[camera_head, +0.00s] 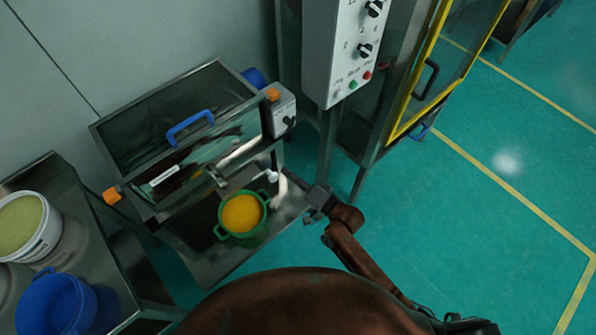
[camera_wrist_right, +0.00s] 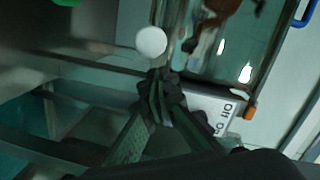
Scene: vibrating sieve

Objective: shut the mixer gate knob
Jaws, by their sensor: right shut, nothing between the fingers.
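The mixer is a steel box (camera_head: 150,125) with a clear lid and a blue handle (camera_head: 190,127), at the left in the head view. A round white knob (camera_head: 271,174) shows at its lower front right. The same white knob appears large in the right wrist view (camera_wrist_right: 151,41), just beyond the fingertips. My right gripper (camera_head: 297,183) is beside the knob, coming from the right. In the wrist view its fingers (camera_wrist_right: 158,84) are together and empty, with a small apparent gap to the knob; contact cannot be judged. My left gripper is not in view.
A green pot (camera_head: 220,230) with yellow contents stands under the mixer front. The mixer's switch box (camera_head: 282,112) is close above my right gripper. A control cabinet (camera_head: 330,60) rises behind. A blue bucket (camera_head: 50,306) and a white bucket (camera_head: 48,240) stand left. Floor at right is clear.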

